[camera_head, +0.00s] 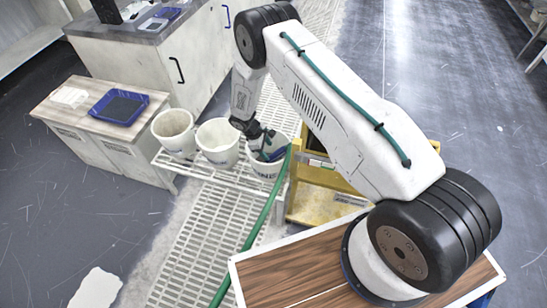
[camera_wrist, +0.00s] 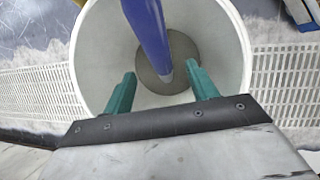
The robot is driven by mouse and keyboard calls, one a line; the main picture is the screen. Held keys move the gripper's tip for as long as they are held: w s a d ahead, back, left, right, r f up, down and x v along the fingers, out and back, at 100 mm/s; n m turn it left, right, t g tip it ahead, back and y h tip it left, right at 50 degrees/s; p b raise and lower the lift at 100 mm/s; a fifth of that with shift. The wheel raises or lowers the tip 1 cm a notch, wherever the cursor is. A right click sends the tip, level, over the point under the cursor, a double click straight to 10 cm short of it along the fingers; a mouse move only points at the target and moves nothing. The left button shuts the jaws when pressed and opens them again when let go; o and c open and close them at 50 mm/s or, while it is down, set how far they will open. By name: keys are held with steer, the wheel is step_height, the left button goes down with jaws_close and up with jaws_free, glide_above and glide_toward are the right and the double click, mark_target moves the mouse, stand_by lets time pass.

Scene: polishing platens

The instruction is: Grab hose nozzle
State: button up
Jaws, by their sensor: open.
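A long blue rod-like piece, which looks like the hose nozzle (camera_wrist: 150,35), reaches down into a white bucket (camera_wrist: 92,60) in the wrist view. Its tip is over the bucket's grey bottom. My gripper (camera_wrist: 160,71) has its two teal fingers spread, one on each side of the nozzle, with gaps left and right. In the head view my gripper (camera_head: 264,144) is at the mouth of the rightmost bucket (camera_head: 265,170), where the nozzle is hard to make out. A green hose (camera_head: 258,228) runs from beside this bucket down towards the front.
Two more white buckets, one at the left (camera_head: 174,132) and one in the middle (camera_head: 218,142), stand on a slatted rack (camera_head: 205,172). A yellow stand (camera_head: 318,205) is close on the right. A cabinet with a blue tray (camera_head: 119,107) is at left. Open floor lies at left.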

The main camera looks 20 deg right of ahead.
mark_target(274, 157)
steer(key=x, duration=0.7)
steer(key=shift+d+f, duration=0.15)
steer(key=shift+d, duration=0.1)
steer(key=c, duration=1.2)
step_height(274, 157, up, 10)
steer(key=shift+r, duration=0.1)
steer(key=shift+r, duration=1.95)
steer(key=shift+r, duration=2)
